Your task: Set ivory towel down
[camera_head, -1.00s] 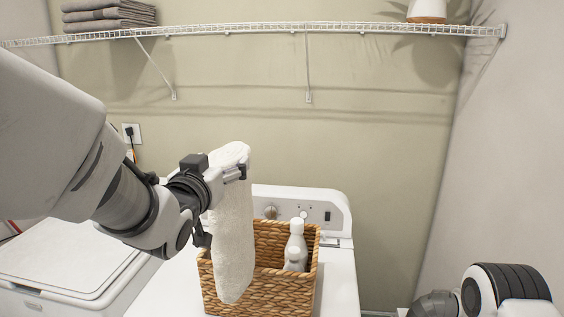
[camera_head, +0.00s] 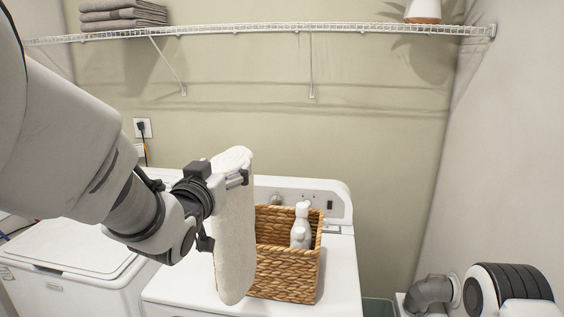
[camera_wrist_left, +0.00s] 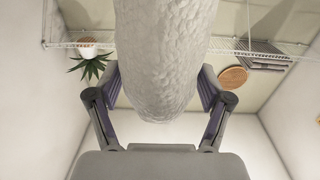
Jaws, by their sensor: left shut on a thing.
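The ivory towel (camera_head: 235,235) hangs as a long folded strip from my left gripper (camera_head: 238,178) in the head view. My left gripper is shut on it near its upper part. The towel hangs in front of the left side of the wicker basket (camera_head: 290,280) and hides part of it. In the left wrist view the towel (camera_wrist_left: 160,60) sits between the two fingers. My right arm shows at the lower right of the head view, but its gripper is out of view.
The basket stands on a white washer (camera_head: 335,285) and holds white bottles (camera_head: 301,225). A white lidded machine (camera_head: 75,250) stands to the left. A wire shelf (camera_head: 300,28) above holds folded grey towels (camera_head: 120,14). Bare washer top shows around the basket.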

